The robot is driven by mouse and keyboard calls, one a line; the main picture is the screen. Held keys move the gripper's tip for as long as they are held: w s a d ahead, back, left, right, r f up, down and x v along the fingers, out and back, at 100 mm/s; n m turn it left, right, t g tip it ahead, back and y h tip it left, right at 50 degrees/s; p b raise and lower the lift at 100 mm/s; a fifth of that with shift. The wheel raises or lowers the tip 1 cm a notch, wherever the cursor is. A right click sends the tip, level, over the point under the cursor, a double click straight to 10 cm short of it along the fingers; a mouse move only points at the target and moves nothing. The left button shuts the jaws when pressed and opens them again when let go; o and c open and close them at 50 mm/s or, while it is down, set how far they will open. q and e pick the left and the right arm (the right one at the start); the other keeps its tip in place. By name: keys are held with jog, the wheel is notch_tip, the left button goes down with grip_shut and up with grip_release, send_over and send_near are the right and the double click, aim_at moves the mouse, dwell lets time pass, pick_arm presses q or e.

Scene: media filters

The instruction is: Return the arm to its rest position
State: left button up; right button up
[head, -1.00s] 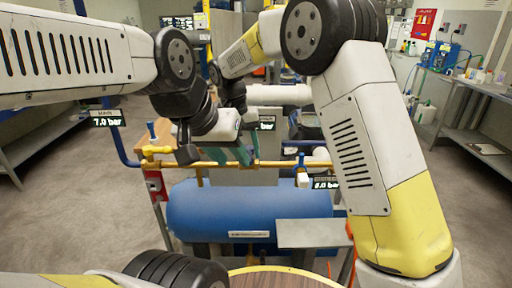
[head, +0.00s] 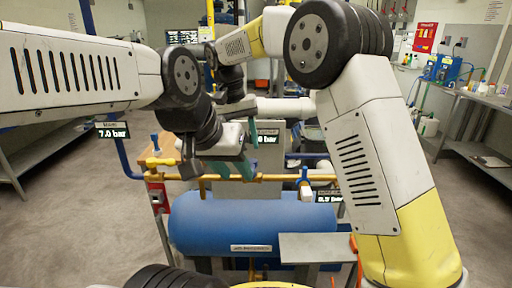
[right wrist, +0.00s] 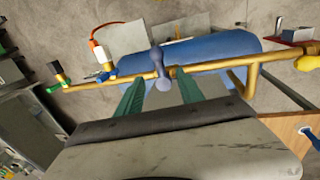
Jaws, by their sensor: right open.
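My left gripper (head: 238,170) is in the head view, over the brass pipe in front of the blue tank (head: 250,222). A teal finger shows below its white hand; its opening is unclear. A blue-grey valve handle (right wrist: 160,66) on the brass pipe appears between the fingertips. Nothing is seen held; contact with the handle cannot be judged.
The brass pipe (head: 270,179) runs above the tank. A blue-handled valve (head: 305,182) is at its right, and a yellow handle (head: 155,161) at its left. A bench (head: 470,145) stands at right.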

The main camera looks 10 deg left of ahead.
jog(key=s+d+r+t+y, duration=0.1)
jog(key=s+d+r+y, duration=0.2)
jog(key=d, duration=0.6)
jog(key=s+d+r+t, duration=0.15)
jog(key=d+r, duration=0.35)
jog(key=d, duration=0.5)
jog(key=s+d+f+m+t+y, duration=0.1)
jog(key=s+d+f+t, duration=0.2)
jog(key=s+d, duration=0.9)
jog(key=s+f, duration=0.1)
jog(key=s, duration=0.3)
jog(key=shift+d+f+m, duration=0.15)
jog(key=shift+d+m, duration=0.15)
